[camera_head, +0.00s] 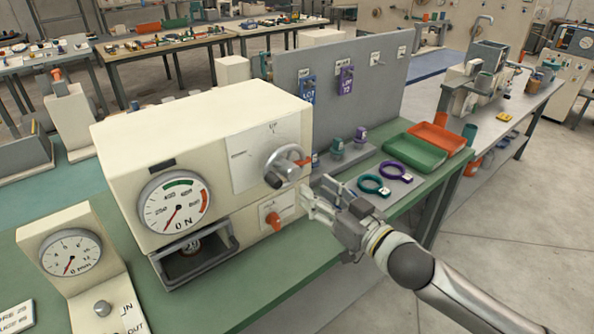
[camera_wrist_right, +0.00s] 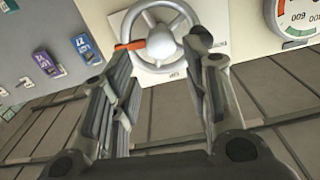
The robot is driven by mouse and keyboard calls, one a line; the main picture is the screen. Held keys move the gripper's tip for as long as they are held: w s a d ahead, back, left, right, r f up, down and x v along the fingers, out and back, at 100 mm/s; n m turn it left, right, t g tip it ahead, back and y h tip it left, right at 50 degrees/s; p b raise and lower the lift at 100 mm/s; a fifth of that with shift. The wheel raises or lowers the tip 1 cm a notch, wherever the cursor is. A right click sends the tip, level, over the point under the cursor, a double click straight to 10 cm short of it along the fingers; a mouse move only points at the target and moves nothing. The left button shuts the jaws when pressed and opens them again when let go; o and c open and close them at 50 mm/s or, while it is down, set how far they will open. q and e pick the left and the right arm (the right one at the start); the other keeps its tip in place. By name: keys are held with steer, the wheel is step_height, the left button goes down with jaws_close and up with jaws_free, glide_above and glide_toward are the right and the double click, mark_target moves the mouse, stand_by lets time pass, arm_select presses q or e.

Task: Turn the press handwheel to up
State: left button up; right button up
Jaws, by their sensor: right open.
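The press (camera_head: 200,130) is a cream box with a round dial gauge (camera_head: 174,203) on its front, the needle near the low end. Its grey handwheel (camera_head: 285,163) sits on the right of the front, over a plate marked UP at the top. An orange mark or grip on the wheel points right in the head view. In the right wrist view the handwheel (camera_wrist_right: 160,30) is straight ahead between the fingers, with the orange piece (camera_wrist_right: 130,45) at its left. My right gripper (camera_head: 312,195) is open and empty, just short of the wheel. My left gripper is not in view.
A red-orange knob (camera_head: 273,220) sits below the handwheel. A smaller gauge unit (camera_head: 75,260) stands left of the press. Green and orange trays (camera_head: 415,152), purple and teal rings (camera_head: 374,185) and a grey tag board (camera_head: 340,85) are to the right.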

mark_target(295, 175)
steer(key=p+x, duration=0.1)
steer(key=x, duration=0.6)
steer(key=shift+w+a, duration=0.15)
steer(key=c, duration=0.7)
steer(key=shift+c, duration=0.2)
steer(key=shift+p, duration=0.3)
